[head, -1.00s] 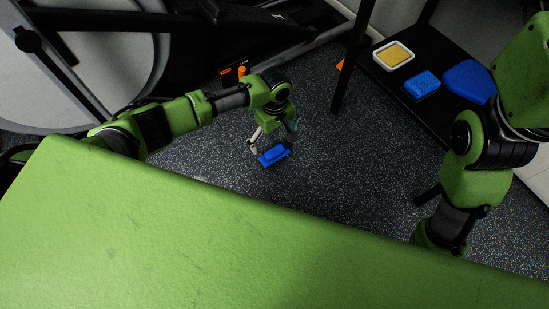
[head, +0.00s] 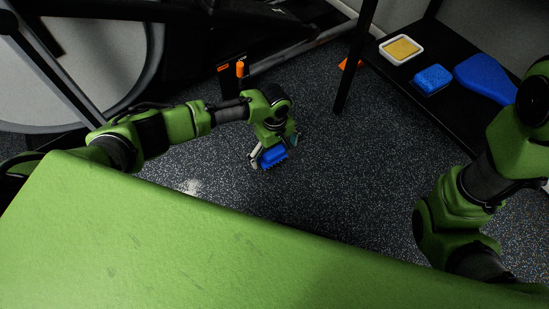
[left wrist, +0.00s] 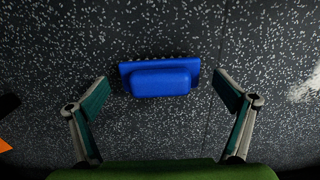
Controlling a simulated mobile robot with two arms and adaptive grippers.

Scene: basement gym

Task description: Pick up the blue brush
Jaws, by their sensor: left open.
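The blue brush (head: 273,157) lies on the dark speckled floor. In the left wrist view the brush (left wrist: 160,78) is a blue block with a raised back, lying crosswise. My left gripper (head: 271,153) is open above it, one finger showing on each side in the head view. In the left wrist view the left gripper's fingertips (left wrist: 160,86) stand apart to the left and right of the brush, not touching it. The right arm shows at the right of the head view, but its gripper is not in view.
A black shelf (head: 405,82) at the upper right holds a white tray with a yellow sponge (head: 402,48), a blue sponge (head: 432,79) and a blue paddle-like item (head: 485,77). A dark post (head: 352,70) stands beside it. Gym equipment with a grey disc is upper left. Floor around the brush is clear.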

